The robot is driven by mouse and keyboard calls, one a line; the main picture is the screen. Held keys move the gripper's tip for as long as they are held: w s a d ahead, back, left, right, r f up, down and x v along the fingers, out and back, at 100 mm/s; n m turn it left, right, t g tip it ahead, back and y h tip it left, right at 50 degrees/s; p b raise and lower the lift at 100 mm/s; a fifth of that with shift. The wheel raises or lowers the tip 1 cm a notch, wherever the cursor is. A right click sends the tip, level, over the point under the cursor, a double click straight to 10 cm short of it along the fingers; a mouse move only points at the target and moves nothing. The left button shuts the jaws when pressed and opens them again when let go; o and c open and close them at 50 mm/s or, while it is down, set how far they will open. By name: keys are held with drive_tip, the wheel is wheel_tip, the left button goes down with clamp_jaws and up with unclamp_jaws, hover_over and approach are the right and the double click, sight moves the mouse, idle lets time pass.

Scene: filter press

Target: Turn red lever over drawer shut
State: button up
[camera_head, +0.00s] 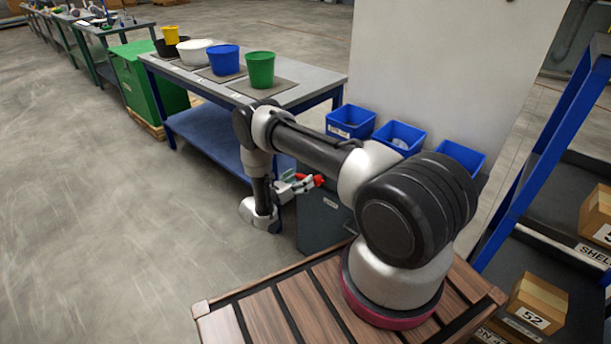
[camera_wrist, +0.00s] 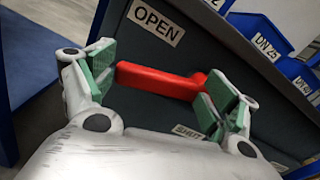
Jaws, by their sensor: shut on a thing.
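The red lever (camera_wrist: 158,82) is on the dark grey front of a cabinet (camera_head: 322,222). In the wrist view it lies across the picture, its hub at the right end, between an OPEN label (camera_wrist: 156,22) above and a SHUT label (camera_wrist: 190,132) below. Its red end (camera_head: 318,180) also shows in the head view. In the head view my gripper (camera_head: 298,184) is at the cabinet's upper part. The drawer's outline is not clear.
Blue bins (camera_head: 350,121) stand behind the cabinet against a pale panel. A blue-framed workbench (camera_head: 205,125) with pots is close on the left. Shelving with boxes (camera_head: 538,302) is at the right. Open floor (camera_head: 120,230) lies to the left.

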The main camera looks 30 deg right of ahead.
drive_tip(key=f+n, duration=0.1)
drive_tip(key=n, duration=0.2)
drive_tip(key=shift+d+f+n, duration=0.25)
drive_tip(key=shift+f+n, duration=0.05)
drive_tip(key=shift+f, duration=0.05)
drive_tip(key=n, duration=0.1)
drive_tip(key=s+f+n, duration=0.1)
drive_tip(key=n, duration=0.1)
drive_tip(key=shift+d+f+n, duration=0.2)
drive_tip(key=shift+f+n, duration=0.1)
drive_tip(key=shift+o, duration=0.3)
drive_tip(key=n, duration=0.1)
drive_tip(key=s+f+n, duration=0.1)
drive_tip(key=n, duration=0.1)
drive_tip(key=shift+s+d+f+n, duration=0.15)
drive_tip(key=shift+s+d+n, duration=0.05)
drive_tip(key=shift+d+n, duration=0.1)
drive_tip(key=shift+s+d+f+n, duration=0.2)
drive_tip(key=shift+s+n, duration=0.3)
drive_tip(key=shift+n, duration=0.5)
drive_tip(key=shift+s+d+f+n, duration=0.1)
drive_tip(key=shift+s+f+n, duration=0.3)
drive_tip(key=shift+n, duration=0.6)
drive_tip(key=shift+s+r, duration=0.1)
drive_tip(key=shift+s, duration=0.05)
drive_tip(key=o, duration=1.2)
drive_tip(key=v, duration=1.2)
